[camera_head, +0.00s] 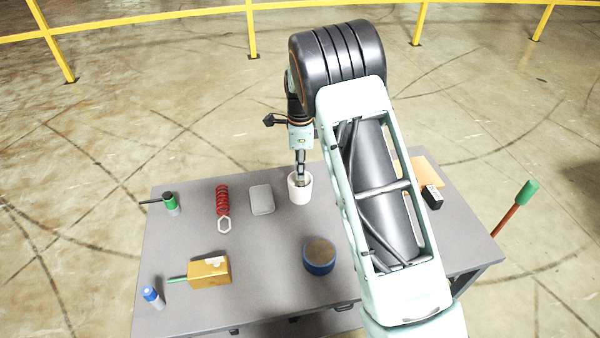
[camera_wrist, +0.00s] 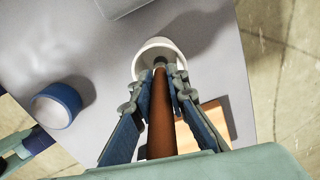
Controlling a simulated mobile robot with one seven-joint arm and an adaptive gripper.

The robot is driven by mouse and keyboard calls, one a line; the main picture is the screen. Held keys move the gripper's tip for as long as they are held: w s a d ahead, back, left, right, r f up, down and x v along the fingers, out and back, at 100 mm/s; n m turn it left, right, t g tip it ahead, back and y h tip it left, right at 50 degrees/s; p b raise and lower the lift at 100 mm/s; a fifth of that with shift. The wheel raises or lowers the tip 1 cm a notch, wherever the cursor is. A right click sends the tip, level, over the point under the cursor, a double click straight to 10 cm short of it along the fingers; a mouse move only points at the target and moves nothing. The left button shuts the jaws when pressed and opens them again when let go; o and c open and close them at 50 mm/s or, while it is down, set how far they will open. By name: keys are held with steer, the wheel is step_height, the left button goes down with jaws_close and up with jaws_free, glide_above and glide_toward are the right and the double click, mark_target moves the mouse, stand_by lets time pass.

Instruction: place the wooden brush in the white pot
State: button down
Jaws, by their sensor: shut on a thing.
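The white pot (camera_head: 299,191) stands upright on the grey table near its far edge. My gripper (camera_head: 301,172) is directly above it, pointing down. In the wrist view, my gripper (camera_wrist: 160,84) is shut on the brown wooden brush (camera_wrist: 161,128), with a finger on each side. The far end of the brush overlaps the mouth of the white pot (camera_wrist: 143,70). How deep it reaches is hidden. In the head view, the brush is mostly hidden by my gripper and the pot.
On the table (camera_head: 265,235) are a grey case (camera_head: 262,199), a red coil tool (camera_head: 222,200), a blue round tin (camera_head: 319,256), a yellow-brown box (camera_head: 210,272), a green-banded item (camera_head: 170,203) and a blue-white bottle (camera_head: 152,297). My arm hides part of the right side.

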steer(key=shift+f, duration=0.7)
steer(key=shift+f, duration=0.1)
steer(key=c, duration=1.9)
jaws_free()
steer(key=shift+s, duration=0.1)
step_height(320, 180, up, 15)
steer(key=shift+f, duration=0.2)
steer(key=shift+r, duration=0.4)
